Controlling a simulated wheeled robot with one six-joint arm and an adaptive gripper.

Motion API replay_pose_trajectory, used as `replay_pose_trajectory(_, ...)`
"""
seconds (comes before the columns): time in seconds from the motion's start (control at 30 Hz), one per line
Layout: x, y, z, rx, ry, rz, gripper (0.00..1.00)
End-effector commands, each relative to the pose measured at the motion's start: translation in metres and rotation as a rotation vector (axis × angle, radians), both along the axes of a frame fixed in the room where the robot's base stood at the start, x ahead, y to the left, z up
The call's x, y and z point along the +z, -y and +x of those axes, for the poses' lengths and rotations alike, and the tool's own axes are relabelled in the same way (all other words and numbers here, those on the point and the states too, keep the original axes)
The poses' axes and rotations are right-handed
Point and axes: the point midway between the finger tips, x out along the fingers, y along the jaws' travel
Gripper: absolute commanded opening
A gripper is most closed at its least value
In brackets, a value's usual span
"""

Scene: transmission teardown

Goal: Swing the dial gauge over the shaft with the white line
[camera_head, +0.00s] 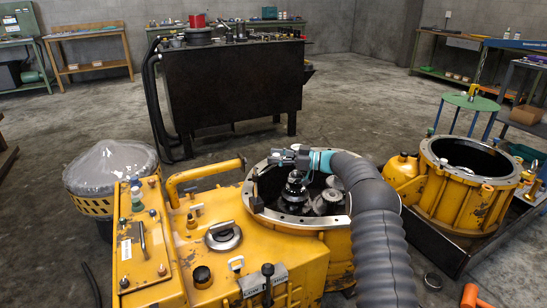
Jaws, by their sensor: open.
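The open yellow transmission housing (285,236) stands in front of me, with a bolted grey rim around its round opening. Inside it, a dark stepped shaft end (294,192) with a shiny top stands upright, and a paler round shaft end (328,202) sits to its right. I cannot make out a white line on either. My gripper (278,157) is at the far side of the opening, pointing left, just above and behind the dark shaft end. It is open, and I see nothing held in it. I cannot clearly pick out the dial gauge; my arm hides part of the opening.
A yellow ring-shaped casing (458,205) stands in a dark tray at the right. A yellow handle pipe (205,176) rises left of the opening. A covered drum (108,170) is at the left. A black workbench (232,88) with tools stands behind, with open floor around it.

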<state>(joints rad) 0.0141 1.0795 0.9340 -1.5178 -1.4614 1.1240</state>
Motion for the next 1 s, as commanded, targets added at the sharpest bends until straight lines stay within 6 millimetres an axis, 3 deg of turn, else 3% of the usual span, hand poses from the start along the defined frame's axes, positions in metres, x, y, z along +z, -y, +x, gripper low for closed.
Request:
replay_pose_trajectory(0.17,0.0,0.017,-0.002,-0.001,0.0,0.0,0.52)
replay_pose_trajectory(0.6,0.0,0.094,-0.013,0.003,0.0,0.0,0.52)
replay_pose_trajectory(0.8,0.0,0.111,-0.015,0.003,0.0,0.001,0.52)
replay_pose_trajectory(1.0,0.0,0.114,-0.016,0.005,0.0,0.001,0.52)
